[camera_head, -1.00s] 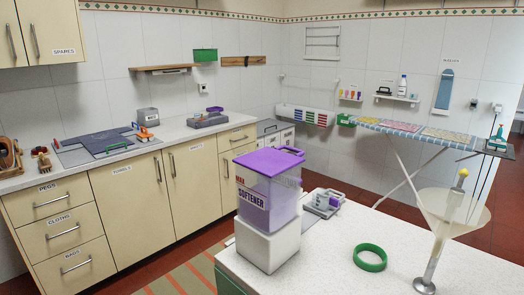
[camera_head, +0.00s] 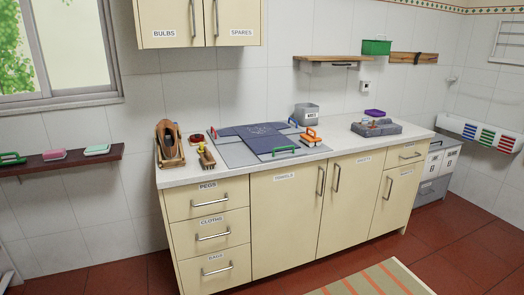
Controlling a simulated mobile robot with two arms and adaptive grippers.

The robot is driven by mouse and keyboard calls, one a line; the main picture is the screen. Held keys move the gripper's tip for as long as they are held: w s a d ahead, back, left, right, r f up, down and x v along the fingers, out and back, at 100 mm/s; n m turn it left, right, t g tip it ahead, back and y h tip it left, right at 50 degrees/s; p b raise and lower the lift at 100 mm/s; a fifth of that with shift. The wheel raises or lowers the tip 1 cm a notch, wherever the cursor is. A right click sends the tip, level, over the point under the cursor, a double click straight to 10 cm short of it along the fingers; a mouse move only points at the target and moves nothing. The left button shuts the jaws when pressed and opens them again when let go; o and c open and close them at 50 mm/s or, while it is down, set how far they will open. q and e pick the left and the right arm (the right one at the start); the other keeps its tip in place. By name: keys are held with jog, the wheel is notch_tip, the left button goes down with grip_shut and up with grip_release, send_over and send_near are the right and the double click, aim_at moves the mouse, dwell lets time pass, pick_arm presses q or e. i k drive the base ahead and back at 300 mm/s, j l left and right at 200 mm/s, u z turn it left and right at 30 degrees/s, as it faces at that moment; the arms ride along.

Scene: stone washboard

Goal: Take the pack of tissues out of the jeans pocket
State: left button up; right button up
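A dark blue, flat, folded cloth (camera_head: 250,132) lies on a grey board on the worktop; it may be the jeans, but it is too small to be sure. Faint pale marks show on it. I cannot make out a pocket or a pack of tissues. Green, red and blue clamp-like handles sit at the edges of the board. Neither of my grippers is in view.
The worktop (camera_head: 340,149) also holds a brown wooden rack (camera_head: 170,146), a brush (camera_head: 206,157), an orange-handled item (camera_head: 311,138), a grey tin (camera_head: 307,114) and a grey stone block (camera_head: 377,128). Closed cabinets stand below. A striped rug (camera_head: 375,280) lies on the red floor in front.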

aim_at(365, 120)
jog(key=i+j+z, duration=0.1)
jog(key=i, duration=0.3)
jog(key=i+j+z, duration=0.1)
jog(key=i, duration=0.35)
jog(key=i+j+z, duration=0.1)
jog(key=i+j, duration=0.25)
jog(key=i+l+z, duration=0.2)
jog(key=z, duration=0.2)
jog(key=i+z, duration=0.75)
jog(key=i+j+z, duration=0.15)
jog(key=i+z, duration=0.2)
jog(key=i+l+u, duration=0.45)
jog(key=i, duration=0.2)
jog(key=i+l+u, duration=0.5)
jog(key=i+l, duration=0.05)
jog(key=i, duration=0.05)
